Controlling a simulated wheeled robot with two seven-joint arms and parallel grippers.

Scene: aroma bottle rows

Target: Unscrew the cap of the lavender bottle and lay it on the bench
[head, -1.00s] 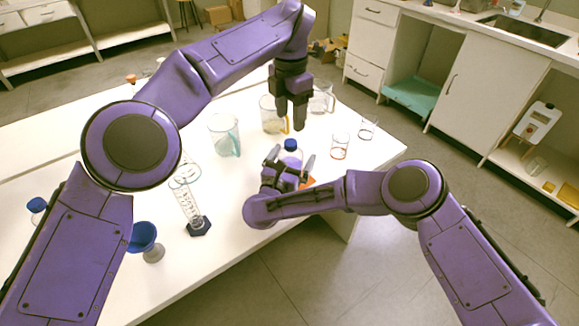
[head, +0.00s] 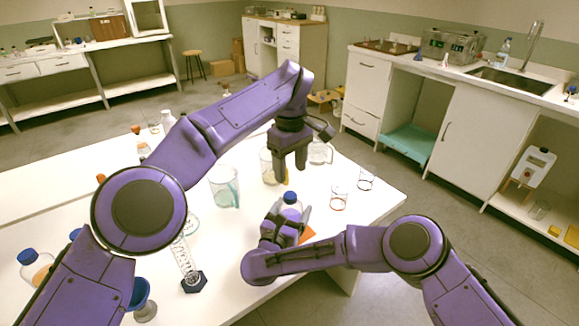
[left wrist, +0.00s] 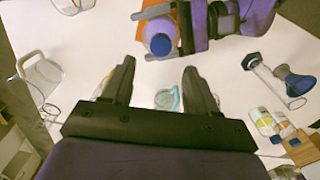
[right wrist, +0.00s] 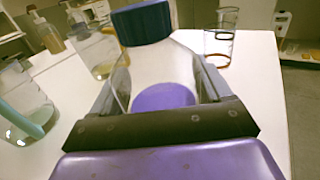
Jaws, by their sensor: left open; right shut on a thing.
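The lavender bottle is a clear bottle with purple liquid (right wrist: 165,97) and a blue screw cap (right wrist: 142,22). The cap is on the bottle, which stands upright. My right gripper (right wrist: 160,85) is shut on the bottle's body from the side. In the head view the capped bottle (head: 290,201) shows between the fingers of my right gripper (head: 287,218), near the bench's right end. My left gripper (head: 291,165) is open and empty, pointing down above and behind the bottle. In the left wrist view the cap (left wrist: 161,44) lies beyond the open fingers (left wrist: 160,85), apart from them.
An orange mat (head: 307,234) lies by the bottle on the white bench (head: 240,235). Glass beakers (head: 224,186) stand behind, two small beakers (head: 338,198) to the right. A graduated cylinder (head: 187,262) and a blue funnel-like piece (head: 141,292) stand left. The bench's front edge is close.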

